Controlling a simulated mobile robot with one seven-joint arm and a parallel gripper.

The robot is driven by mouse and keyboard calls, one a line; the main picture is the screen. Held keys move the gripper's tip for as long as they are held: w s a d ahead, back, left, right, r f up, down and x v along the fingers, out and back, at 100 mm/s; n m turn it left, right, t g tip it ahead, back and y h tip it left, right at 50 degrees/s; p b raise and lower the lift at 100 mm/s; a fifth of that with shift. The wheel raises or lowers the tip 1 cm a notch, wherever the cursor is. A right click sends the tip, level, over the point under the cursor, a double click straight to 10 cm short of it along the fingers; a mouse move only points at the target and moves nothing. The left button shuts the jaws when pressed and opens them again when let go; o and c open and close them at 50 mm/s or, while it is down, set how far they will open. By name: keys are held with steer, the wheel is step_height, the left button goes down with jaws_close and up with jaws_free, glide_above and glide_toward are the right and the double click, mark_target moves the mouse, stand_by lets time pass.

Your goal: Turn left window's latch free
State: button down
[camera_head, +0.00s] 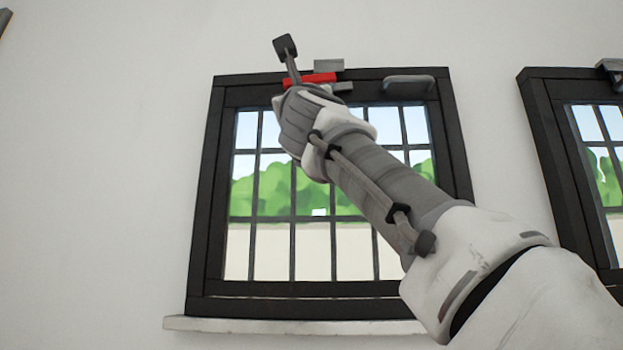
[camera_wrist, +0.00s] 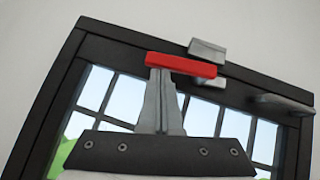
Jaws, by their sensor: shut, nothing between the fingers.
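The left window (camera_head: 203,240) has a dark frame and fills the middle of the head view; its upper part shows in the wrist view (camera_wrist: 45,110). Its red latch bar (camera_head: 318,78) lies near level across the top of the frame, and also shows in the wrist view (camera_wrist: 182,65). Grey latch pieces sit above (camera_head: 328,65) and below the bar's right part. My gripper (camera_wrist: 162,78) is shut and empty, its fingertips at the underside of the bar's left part. I cannot tell whether they touch it. In the head view my wrist hides the fingertips.
A grey handle (camera_head: 408,84) sticks out at the top right of the frame, right of the latch, also in the wrist view (camera_wrist: 283,104). A second window (camera_head: 545,140) is at the right edge. A pale sill (camera_head: 290,326) runs below.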

steer(key=shift+a+r, duration=0.3)
stand_by(0.5)
steer(key=shift+f, duration=0.1)
